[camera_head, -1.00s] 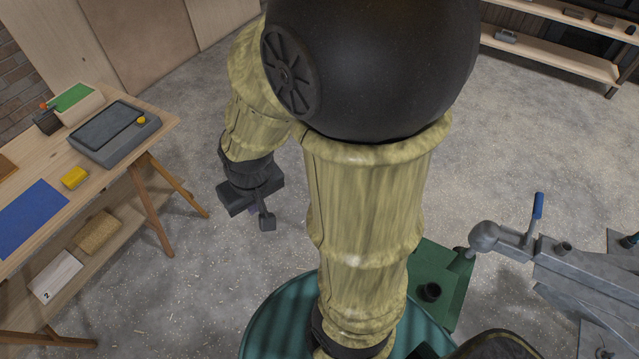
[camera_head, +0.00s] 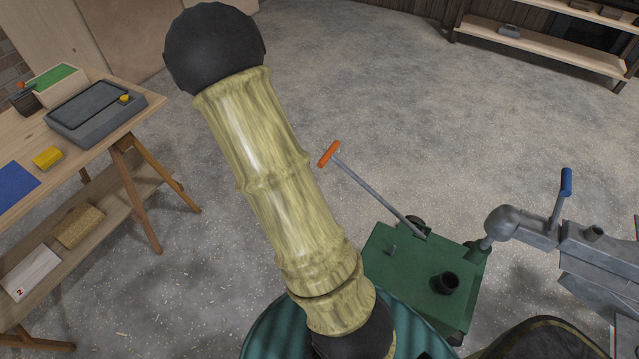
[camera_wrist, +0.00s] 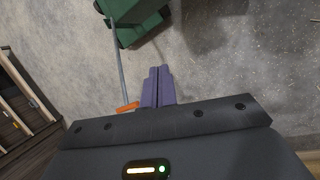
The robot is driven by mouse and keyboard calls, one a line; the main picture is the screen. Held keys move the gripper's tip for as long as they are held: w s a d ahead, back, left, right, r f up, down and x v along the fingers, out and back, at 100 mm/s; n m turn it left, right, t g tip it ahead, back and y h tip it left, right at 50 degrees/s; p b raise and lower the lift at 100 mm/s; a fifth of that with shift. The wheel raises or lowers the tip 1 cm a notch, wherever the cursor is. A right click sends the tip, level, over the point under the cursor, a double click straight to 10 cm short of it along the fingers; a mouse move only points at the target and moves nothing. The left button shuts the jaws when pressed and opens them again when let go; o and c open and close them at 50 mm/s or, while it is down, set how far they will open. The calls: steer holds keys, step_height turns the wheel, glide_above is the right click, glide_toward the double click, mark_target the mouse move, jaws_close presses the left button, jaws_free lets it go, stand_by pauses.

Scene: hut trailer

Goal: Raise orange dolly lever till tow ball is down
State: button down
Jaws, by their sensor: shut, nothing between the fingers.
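The green dolly (camera_head: 405,270) stands on the floor right of my arm in the head view, and its edge shows at the top of the wrist view (camera_wrist: 140,25). Its grey lever slants up and left to an orange handle (camera_head: 329,154). In the wrist view my gripper's purple fingers (camera_wrist: 159,72) are shut and empty, just right of the orange handle (camera_wrist: 127,107); I cannot tell whether they touch it. The grey trailer coupler (camera_head: 508,224) sits at the dolly's right end. The tow ball is not clearly visible under it. My gripper is not visible in the head view.
A blue-handled lever (camera_head: 566,182) stands up on the trailer tongue. A wooden workbench (camera_head: 140,103) with trays and blocks is at the left. A shelf (camera_head: 545,48) stands at the back right. The concrete floor behind the lever is clear.

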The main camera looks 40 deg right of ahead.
steer(key=w+d+f+n+g+h+b, duration=0.25)
steer(key=d+f+h+b, duration=0.35)
steer(key=d+f+b, duration=0.55)
steer(key=w+d+f+n+g+h+b, duration=0.25)
steer(key=d+f+h+b, duration=0.35)
steer(key=d+f+b, duration=0.55)
steer(key=w+a+f+n+t+h+b, duration=0.3)
steer(key=w+f+n+t+h+b, duration=0.2)
steer(key=f, duration=0.4)
steer(key=w+a+f+n+t+h+b, duration=0.3)
steer(key=w+f+n+t+h+b, duration=0.2)
steer(key=w+f+n+t+b, duration=0.2)
steer(key=w+f+n+t, duration=0.1)
steer(key=w+n+t, duration=0.1)
steer(key=w+t, duration=0.1)
steer(key=shift+w+f, duration=0.15)
steer(key=shift+f, duration=0.25)
steer(key=shift+a, duration=0.1)
steer(key=s+a+r+b+x, duration=0.1)
steer(key=b+x, duration=0.4)
steer(key=x, duration=0.8)
steer(key=shift+a+r+b, duration=0.3)
steer(key=shift+a+r, duration=0.1)
steer(key=shift+r, duration=0.15)
